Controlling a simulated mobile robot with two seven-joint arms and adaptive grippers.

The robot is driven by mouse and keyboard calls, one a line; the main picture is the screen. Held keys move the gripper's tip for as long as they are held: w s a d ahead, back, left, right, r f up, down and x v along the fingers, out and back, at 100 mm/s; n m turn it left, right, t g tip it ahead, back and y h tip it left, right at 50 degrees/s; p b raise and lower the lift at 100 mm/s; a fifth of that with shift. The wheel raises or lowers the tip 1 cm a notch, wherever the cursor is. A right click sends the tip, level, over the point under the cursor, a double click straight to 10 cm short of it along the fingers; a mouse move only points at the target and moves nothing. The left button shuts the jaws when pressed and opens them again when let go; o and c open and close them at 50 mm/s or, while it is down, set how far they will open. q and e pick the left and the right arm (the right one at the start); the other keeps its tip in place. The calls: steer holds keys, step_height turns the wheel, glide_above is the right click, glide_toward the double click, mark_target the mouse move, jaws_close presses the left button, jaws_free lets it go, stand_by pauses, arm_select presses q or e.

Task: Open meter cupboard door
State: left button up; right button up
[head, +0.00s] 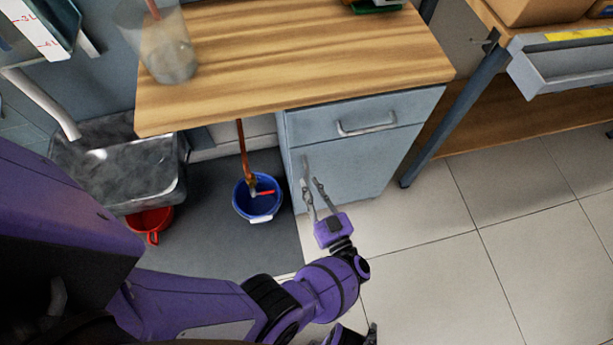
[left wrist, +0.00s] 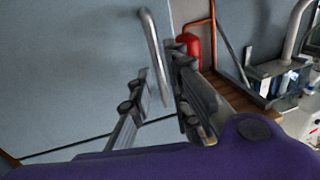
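The blue-grey meter cupboard door (head: 345,170) is below a drawer under the wooden worktop, and it looks shut. Its upright metal handle (head: 305,168) is near the door's left edge. In the left wrist view the handle (left wrist: 153,50) is a slim grey bar whose lower end reaches the gap between my fingers. My left gripper (head: 315,197) is open at the handle, its fingers apart; it also shows in the left wrist view (left wrist: 163,100). I cannot tell whether a finger touches the handle. At the bottom edge, a purple part with a dark tip (head: 371,334) may be my right gripper, mostly cut off.
The drawer handle (head: 366,125) is above the door. A blue bucket (head: 257,207) stands left of the cupboard, and a red bucket (head: 150,221) is under the metal sink (head: 120,165). A clear container (head: 168,55) stands on the worktop (head: 300,60). Tiled floor (head: 480,270) at right is clear.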

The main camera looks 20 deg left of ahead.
mark_target(307, 180)
arm_select(q)
steer(key=shift+x, duration=1.9)
jaws_close()
